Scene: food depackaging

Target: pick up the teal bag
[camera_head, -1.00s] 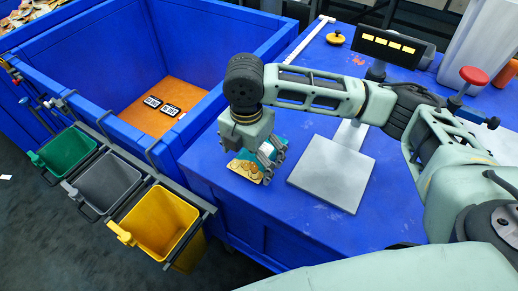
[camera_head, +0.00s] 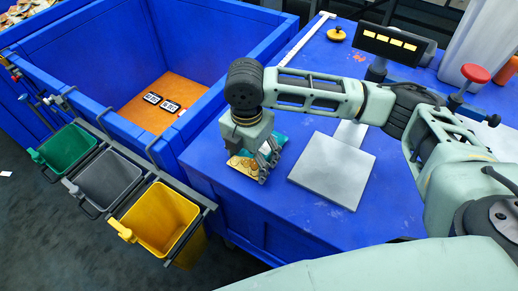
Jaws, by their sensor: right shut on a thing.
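The teal bag (camera_head: 240,163) lies at the left part of the blue table, beside the edge of the big blue bin. Its front shows a tan picture of round food, and a teal part shows at the right behind the gripper. My right gripper (camera_head: 262,172) points down over it, with its fingers shut on the bag. The gripper hides much of the bag, and I cannot tell whether the bag is clear of the table. My left gripper is not in view.
A grey scale plate (camera_head: 332,170) lies right of the bag, with a display (camera_head: 390,42) behind.

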